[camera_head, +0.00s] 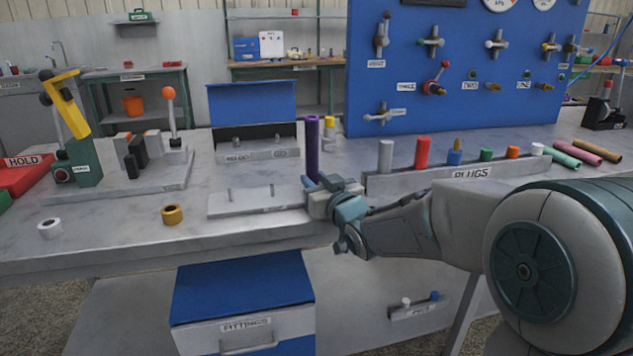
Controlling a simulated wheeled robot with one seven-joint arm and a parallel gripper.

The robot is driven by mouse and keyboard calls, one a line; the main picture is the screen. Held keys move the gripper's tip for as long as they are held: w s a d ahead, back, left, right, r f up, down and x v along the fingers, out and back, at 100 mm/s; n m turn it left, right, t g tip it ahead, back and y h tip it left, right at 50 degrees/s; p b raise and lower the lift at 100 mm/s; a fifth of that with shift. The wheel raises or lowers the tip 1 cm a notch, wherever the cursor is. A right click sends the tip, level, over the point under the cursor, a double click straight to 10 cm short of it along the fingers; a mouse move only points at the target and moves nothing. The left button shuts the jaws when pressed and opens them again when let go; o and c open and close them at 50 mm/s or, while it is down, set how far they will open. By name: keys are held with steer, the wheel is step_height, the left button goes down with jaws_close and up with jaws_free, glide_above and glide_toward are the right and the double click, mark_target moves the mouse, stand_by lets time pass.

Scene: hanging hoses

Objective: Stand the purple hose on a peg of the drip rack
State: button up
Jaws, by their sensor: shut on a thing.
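The purple hose (312,146) stands upright above the right end of the drip rack. My gripper (314,185) is shut on its lower part. The drip rack is a flat grey plate (250,206) on the bench, with two thin bare pegs showing, a left peg (229,196) and a right peg (272,191). The hose is to the right of both. My gripper hides the hose's lower end and the plate's right end, so I cannot tell whether the hose is around a peg or touching the plate.
A blue-lidded box (252,103) stands behind the rack. A block labelled PLUGS (470,174) with several coloured plugs is to the right. A yellow ring (172,215) and a white ring (50,229) lie to the left. A blue valve panel (400,70) rises behind.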

steer(key=shift+f+b, duration=0.45)
steer(key=shift+f, duration=0.1)
steer(key=o, duration=1.1)
steer(key=shift+c, duration=0.2)
steer(key=p+v, duration=0.3)
steer(key=v, duration=1.1)
